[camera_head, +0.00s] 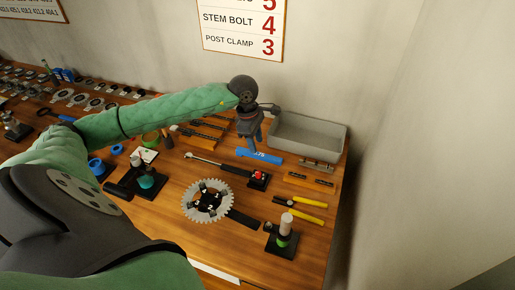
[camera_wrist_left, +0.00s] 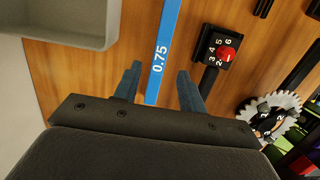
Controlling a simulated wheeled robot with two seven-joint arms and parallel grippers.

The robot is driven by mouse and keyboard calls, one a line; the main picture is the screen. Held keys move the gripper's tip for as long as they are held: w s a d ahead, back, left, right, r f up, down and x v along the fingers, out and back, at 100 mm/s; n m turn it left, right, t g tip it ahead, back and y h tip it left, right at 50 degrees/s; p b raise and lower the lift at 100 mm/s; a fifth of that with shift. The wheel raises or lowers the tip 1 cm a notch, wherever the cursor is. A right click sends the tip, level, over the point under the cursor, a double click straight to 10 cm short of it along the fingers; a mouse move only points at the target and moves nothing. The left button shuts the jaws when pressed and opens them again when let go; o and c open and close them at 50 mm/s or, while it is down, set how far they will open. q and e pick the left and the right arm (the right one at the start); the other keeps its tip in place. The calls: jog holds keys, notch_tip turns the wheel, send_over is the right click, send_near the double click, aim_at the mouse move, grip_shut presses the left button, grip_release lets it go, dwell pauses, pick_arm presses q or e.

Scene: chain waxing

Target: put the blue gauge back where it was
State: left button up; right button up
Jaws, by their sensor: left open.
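The blue gauge (camera_head: 259,156), a flat bar, lies on the wooden table in front of the grey bin in the head view. In the left wrist view the blue gauge (camera_wrist_left: 162,62) reads 0.75 and runs up the picture between my two finger tips. My left gripper (camera_head: 251,140) is open, above the gauge's left end, pointing down; in the left wrist view my left gripper (camera_wrist_left: 160,76) has a finger on each side of the bar. I cannot tell whether the fingers touch it. My right gripper is not in view.
The grey bin (camera_head: 307,150) stands behind the gauge, close to the gripper. A black block with a red knob (camera_head: 259,177), a toothed ring (camera_head: 188,201) and yellow-handled pliers (camera_head: 308,202) lie nearer. Wooden holders (camera_head: 310,182) lie to the right. The wall closes off the right.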

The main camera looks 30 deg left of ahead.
pick_arm(q)
notch_tip(320, 180, up, 7)
jog(key=a, duration=0.1)
jog(key=shift+s+a+r, duration=0.15)
jog(key=shift+s+a, duration=0.05)
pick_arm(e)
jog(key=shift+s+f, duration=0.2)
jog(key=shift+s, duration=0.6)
